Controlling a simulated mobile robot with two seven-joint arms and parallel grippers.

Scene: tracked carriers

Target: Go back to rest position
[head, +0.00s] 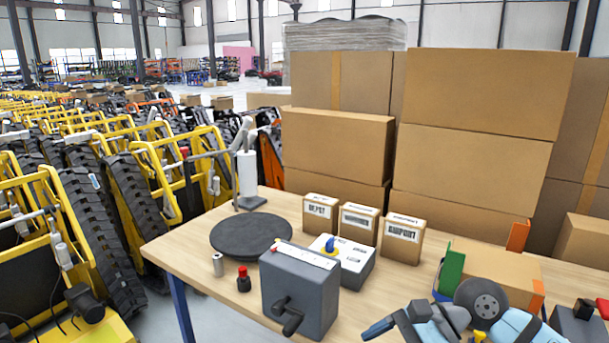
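A grey and light-blue jointed-looking shape (420,322) shows at the bottom edge, right of centre, partly cut off. The wooden table (190,248) lies in front of me. On it stand a grey box with a crank handle (300,290), a round black disc (251,234), and three small labelled cartons, the left one (320,213), the middle one (358,223) and the right one (402,240).
A white-topped grey box (355,268), a small metal cylinder (217,265) and a red-topped piece (243,279) stand on the table. Large cartons (475,160) rise behind. Yellow tracked carriers (170,170) fill the left.

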